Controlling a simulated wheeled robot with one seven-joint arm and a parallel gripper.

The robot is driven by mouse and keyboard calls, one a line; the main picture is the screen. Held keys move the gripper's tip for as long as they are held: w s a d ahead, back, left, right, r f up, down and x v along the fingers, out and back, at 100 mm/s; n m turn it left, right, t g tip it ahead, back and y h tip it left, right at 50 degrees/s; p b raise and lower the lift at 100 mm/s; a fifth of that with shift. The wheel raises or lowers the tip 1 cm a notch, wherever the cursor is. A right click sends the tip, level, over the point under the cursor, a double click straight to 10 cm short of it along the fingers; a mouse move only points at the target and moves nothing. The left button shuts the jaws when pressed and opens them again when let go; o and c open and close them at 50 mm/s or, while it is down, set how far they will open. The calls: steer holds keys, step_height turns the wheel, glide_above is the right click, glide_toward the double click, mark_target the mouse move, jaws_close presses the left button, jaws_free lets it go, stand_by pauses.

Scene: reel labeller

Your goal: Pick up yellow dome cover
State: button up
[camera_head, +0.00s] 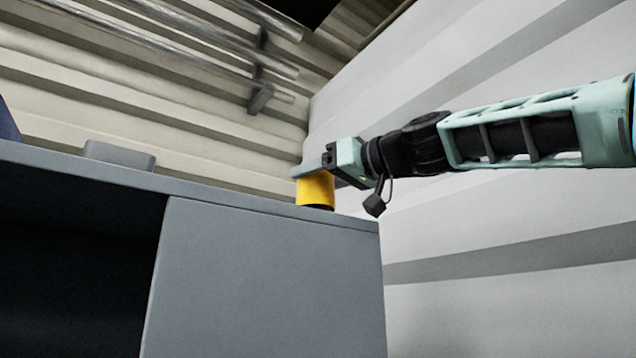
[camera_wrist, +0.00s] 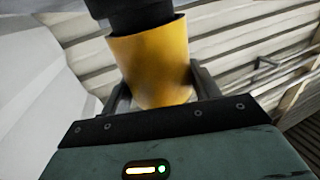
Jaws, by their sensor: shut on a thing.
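The yellow dome cover (camera_head: 316,191) is at the right end of the grey cabinet top in the head view. It looks upright, with its lower edge at or very near the surface; I cannot tell whether it touches. My gripper (camera_head: 312,170) reaches in from the right and is shut on its upper part. In the wrist view the yellow cover (camera_wrist: 153,62) fills the space between the two dark fingers of my gripper (camera_wrist: 160,88). A black cylinder (camera_wrist: 140,12) shows at the cover's far end. The fingertips are partly hidden by the cover.
The grey cabinet (camera_head: 265,280) has a dark open bay at left. A low grey block (camera_head: 119,155) sits on its top, left of the cover. Metal rails (camera_head: 215,35) run along the ribbed wall behind. The cabinet top between block and cover looks clear.

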step_height(320, 180, up, 8)
steer(key=p, duration=0.3)
steer(key=shift+r, duration=0.2)
step_height(320, 180, up, 7)
steer(key=p, duration=0.5)
steer(key=shift+r, duration=0.2)
stand_by(0.7)
